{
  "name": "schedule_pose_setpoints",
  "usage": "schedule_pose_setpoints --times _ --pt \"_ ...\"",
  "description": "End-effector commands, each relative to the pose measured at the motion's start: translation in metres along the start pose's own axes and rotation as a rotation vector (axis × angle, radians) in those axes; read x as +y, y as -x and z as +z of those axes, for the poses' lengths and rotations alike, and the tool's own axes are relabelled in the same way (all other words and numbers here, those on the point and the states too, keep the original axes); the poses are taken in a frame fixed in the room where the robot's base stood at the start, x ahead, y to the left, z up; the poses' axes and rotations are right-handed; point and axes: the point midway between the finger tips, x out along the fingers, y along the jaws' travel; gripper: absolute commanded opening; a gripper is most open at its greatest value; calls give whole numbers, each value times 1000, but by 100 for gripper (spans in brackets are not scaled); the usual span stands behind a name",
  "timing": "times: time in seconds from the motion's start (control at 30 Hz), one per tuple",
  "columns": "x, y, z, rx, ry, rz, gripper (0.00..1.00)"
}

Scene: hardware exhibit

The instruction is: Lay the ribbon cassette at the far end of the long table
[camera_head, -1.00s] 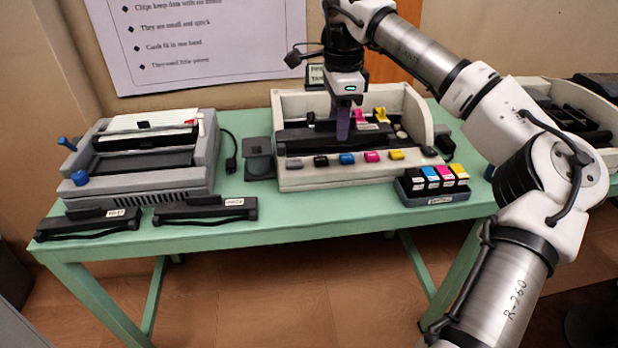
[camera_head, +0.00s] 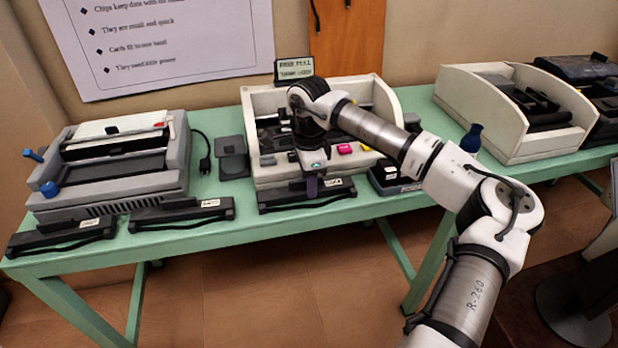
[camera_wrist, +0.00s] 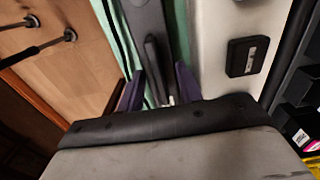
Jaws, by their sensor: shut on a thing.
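My gripper (camera_head: 311,186) points down in front of the open printer and is shut on a black ribbon cassette (camera_head: 280,196) with a white label on its right part. The cassette is at the front edge of the green long table (camera_head: 225,262); I cannot tell if it touches the top. In the wrist view the purple fingers (camera_wrist: 158,88) flank the cassette's dark raised grip (camera_wrist: 152,65). Two similar cassettes lie at the table's front left, one at the corner (camera_head: 62,235) and one beside it (camera_head: 182,213).
The open cream printer (camera_head: 252,112) stands right behind my gripper. A cartridge tray (camera_head: 395,183) sits close to its right. Bare tabletop shows around the vase.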

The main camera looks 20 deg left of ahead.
Motion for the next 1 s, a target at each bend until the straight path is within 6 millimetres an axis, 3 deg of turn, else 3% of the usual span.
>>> schedule_pose_setpoints --times 0.3,0.33,0.4,0.8,1.0 --pt "0 -4 0 1 0 -1 11" --pt "0 -4 0 1 0 0 37" --pt "0 -3 0 1 0 0 45" --pt "-1 6 0 2 -1 -2 45" --pt "-1 44 -1 4 -1 -3 45"
